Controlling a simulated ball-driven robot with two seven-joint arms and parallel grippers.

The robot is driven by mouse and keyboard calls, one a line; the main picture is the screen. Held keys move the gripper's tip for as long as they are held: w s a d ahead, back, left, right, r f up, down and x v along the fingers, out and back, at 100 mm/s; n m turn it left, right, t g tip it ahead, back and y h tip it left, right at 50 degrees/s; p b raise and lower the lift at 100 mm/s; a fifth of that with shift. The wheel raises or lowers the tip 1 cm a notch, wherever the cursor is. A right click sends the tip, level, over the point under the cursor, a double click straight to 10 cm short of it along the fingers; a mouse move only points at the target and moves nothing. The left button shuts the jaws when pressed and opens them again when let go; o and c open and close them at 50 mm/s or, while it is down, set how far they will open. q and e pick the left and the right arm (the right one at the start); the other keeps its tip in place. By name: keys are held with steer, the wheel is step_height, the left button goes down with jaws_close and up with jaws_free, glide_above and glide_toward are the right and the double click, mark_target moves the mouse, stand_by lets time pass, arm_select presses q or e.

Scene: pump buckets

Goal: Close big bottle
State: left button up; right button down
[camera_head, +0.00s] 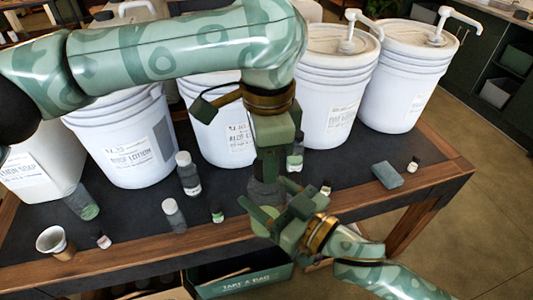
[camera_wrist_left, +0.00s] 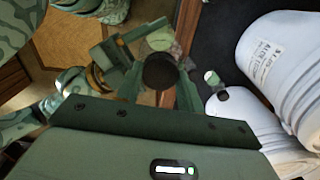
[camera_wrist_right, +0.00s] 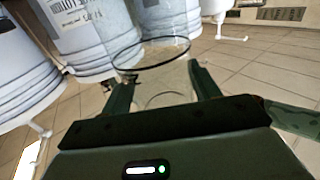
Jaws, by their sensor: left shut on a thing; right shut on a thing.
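The big bottle (camera_head: 263,191) is a clear greyish vessel at the table's front edge, partly hidden by both grippers. My right gripper (camera_head: 268,212) is shut on it from the front right. In the right wrist view its clear round end (camera_wrist_right: 152,54) shows beyond the fingers (camera_wrist_right: 165,88). My left gripper (camera_head: 269,168) points down from above, directly over the bottle. In the left wrist view it (camera_wrist_left: 157,88) is shut on a dark round cap (camera_wrist_left: 160,72), in line with the bottle. Whether the cap touches the bottle's mouth I cannot tell.
Several white lotion buckets (camera_head: 122,139) stand behind. Small bottles (camera_head: 187,174) and a cup (camera_head: 54,243) stand at the left of the table. A blue-grey block (camera_head: 387,174) and a small vial (camera_head: 413,164) are at the right. A green box (camera_head: 245,284) is below the front edge.

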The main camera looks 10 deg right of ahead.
arm_select(q)
steer(key=m, duration=1.3)
steer(key=shift+m, duration=0.4)
steer(key=m, duration=0.6)
steer(key=shift+f+m, duration=0.1)
steer(key=shift+m, duration=0.3)
steer(key=m, duration=0.3)
steer(key=shift+a, duration=0.1)
steer(key=m, duration=0.4)
steer(key=shift+w+m, duration=0.1)
steer(key=shift+m, duration=0.3)
steer(key=o, duration=1.1)
steer(key=shift+r, duration=2.3)
